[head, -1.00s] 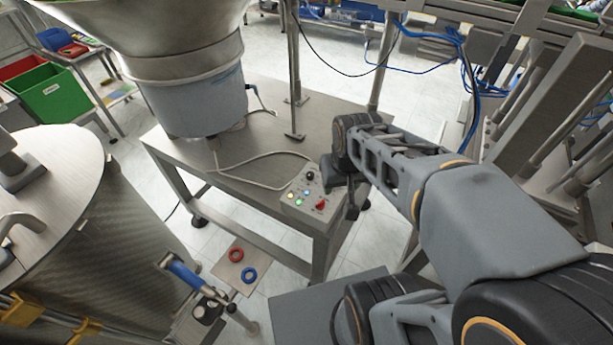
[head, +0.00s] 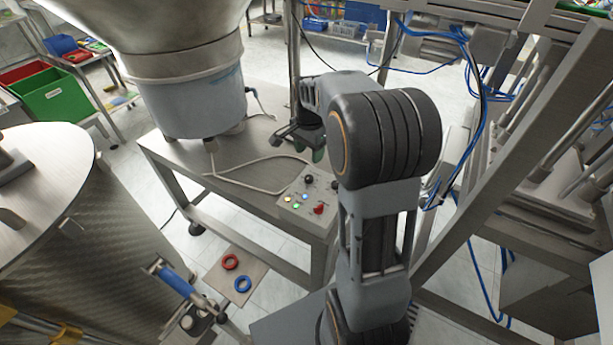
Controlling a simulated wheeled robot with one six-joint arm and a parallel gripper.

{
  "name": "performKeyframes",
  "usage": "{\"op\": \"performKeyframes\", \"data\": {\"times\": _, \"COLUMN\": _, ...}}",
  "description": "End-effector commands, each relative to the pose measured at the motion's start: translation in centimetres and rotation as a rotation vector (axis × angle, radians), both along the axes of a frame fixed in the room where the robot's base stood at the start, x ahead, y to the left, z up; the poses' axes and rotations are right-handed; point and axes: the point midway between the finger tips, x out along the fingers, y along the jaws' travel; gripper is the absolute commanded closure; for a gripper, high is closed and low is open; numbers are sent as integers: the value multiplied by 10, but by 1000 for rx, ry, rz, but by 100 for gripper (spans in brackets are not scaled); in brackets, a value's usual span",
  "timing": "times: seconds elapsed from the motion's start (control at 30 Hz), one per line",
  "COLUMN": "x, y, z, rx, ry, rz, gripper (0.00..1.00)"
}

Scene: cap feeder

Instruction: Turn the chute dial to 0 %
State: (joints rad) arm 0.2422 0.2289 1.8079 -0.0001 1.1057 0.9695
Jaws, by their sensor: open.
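The control box (head: 297,204) sits at the front right corner of the steel table. It carries a black knob (head: 308,179), a red knob (head: 319,208) and several small lit buttons. Another dark knob shows at the box's right side, partly hidden by my arm. The dial markings are too small to read, and I cannot tell which knob is the chute dial. My gripper (head: 301,147) is open and empty, above the table behind the box and apart from the knobs. My forearm partly hides it.
The large feeder bowl (head: 190,95) stands on the steel table (head: 262,150) at left. A grey cable (head: 240,187) runs across the tabletop to the box. A metal frame with blue hoses (head: 500,160) is at right.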

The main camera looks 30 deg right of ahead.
Motion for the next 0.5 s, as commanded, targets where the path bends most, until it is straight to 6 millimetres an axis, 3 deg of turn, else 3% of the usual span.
{"op": "performKeyframes", "data": {"times": 0.2, "x": -1, "y": 1, "z": -45, "rx": 1, "ry": 4, "rz": 3, "gripper": 46}}
{"op": "performKeyframes", "data": {"times": 0.5, "x": -1, "y": 0, "z": -87, "rx": 1, "ry": 1, "rz": 2, "gripper": 46}}
